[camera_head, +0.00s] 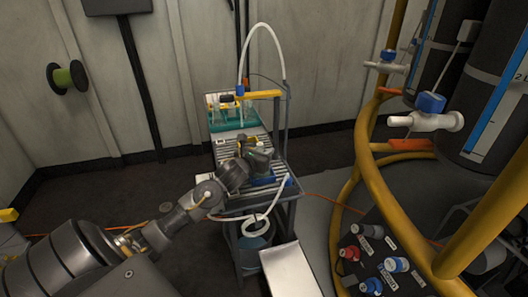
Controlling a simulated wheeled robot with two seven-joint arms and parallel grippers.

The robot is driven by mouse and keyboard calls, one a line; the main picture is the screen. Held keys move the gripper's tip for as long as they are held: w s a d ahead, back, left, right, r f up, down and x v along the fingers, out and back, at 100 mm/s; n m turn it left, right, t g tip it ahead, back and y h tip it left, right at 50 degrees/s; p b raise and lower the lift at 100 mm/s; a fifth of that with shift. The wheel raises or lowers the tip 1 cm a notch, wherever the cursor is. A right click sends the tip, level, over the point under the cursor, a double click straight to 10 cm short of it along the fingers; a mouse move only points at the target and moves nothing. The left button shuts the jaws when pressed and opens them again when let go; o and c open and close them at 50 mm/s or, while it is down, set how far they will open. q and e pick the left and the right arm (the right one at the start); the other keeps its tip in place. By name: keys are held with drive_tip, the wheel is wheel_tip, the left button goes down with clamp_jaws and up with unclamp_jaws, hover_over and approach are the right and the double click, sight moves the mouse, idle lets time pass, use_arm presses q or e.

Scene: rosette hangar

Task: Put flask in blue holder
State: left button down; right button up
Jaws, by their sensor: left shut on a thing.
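My left gripper (256,158) reaches over the slatted shelf of a small cart from the lower left. It is shut on what seems to be the flask, which the gripper mostly hides, so its shape and tilt cannot be told. A blue piece that looks like the blue holder (264,181) lies on the shelf just below and beside the gripper, partly covered by it. Whether the held thing touches the holder cannot be told. My right gripper is not in view.
A teal rack (226,121) with clear vessels stands at the back of the cart. A white hose (263,27) arches above it, by a yellow bar (263,94). A yellow pipe frame (368,150) with dark tanks stands on the right.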

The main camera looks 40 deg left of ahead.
use_arm(q)
drive_tip(key=shift+f+b, duration=0.45)
drive_tip(key=shift+f, duration=0.05)
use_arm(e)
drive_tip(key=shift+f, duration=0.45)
use_arm(q)
drive_tip(key=c, duration=1.1)
unclamp_jaws()
drive_tip(key=v, duration=1.1)
drive_tip(key=shift+w, duration=0.1)
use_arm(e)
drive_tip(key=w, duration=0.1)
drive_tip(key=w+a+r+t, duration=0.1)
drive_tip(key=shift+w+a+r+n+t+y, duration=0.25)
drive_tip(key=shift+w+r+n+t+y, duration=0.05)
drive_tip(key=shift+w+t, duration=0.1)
